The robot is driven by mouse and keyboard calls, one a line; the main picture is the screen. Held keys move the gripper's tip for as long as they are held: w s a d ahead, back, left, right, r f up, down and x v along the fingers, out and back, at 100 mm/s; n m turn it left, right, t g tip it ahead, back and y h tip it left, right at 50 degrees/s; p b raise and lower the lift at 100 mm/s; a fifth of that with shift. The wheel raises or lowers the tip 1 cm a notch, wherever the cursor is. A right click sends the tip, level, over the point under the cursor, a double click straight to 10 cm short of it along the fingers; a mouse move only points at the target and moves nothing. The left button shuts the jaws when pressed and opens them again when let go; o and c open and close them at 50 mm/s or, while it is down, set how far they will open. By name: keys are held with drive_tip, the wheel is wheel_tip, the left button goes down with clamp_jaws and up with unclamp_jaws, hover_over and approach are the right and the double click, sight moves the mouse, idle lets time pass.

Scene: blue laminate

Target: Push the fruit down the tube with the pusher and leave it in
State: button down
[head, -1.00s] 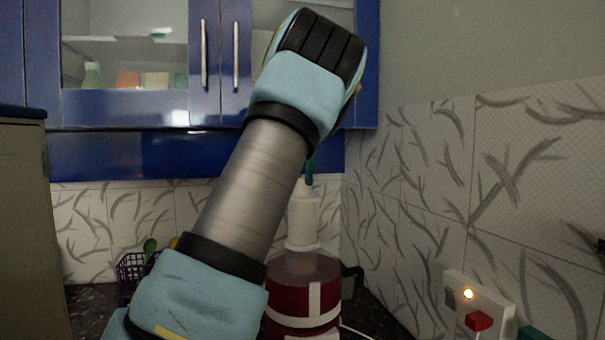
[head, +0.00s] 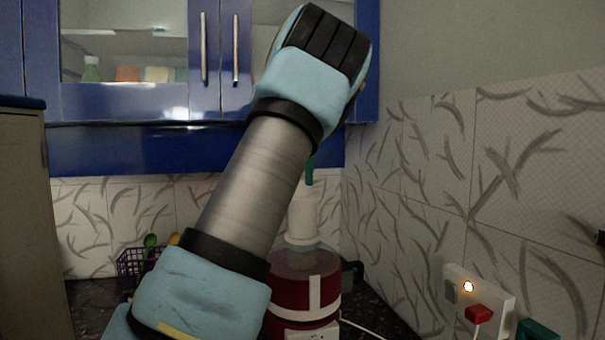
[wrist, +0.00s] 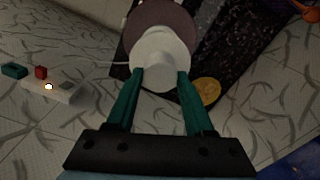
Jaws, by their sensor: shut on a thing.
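The juicer (head: 290,294) has a dark red body with a white stripe and stands on the dark worktop. Its clear lid (head: 308,260) carries a white upright column, the pusher and tube (head: 302,215); where one ends and the other begins is hard to tell here. In the wrist view the pusher (wrist: 158,72) is a white cylinder between my fingers, above a wider white rim (wrist: 172,42). My gripper (wrist: 158,80) is shut on the pusher from above, its green fingers on either side. In the head view my arm hides most of it. The fruit is not visible.
A purple basket (head: 130,265) with coloured utensils stands left of the juicer. Blue cupboards (head: 110,150) hang above. A tiled wall with a lit socket and red plug (head: 478,313) is at right. A round yellow thing (wrist: 207,91) lies near the juicer.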

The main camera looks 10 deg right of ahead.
drive_tip(key=shift+f, duration=0.15)
drive_tip(key=shift+f+b, duration=0.65)
drive_tip(key=shift+f, duration=0.5)
idle(0.4)
drive_tip(key=shift+c, duration=1)
unclamp_jaws()
wheel_tip(320, 180, up, 11)
drive_tip(key=shift+f, duration=0.1)
idle(1.8)
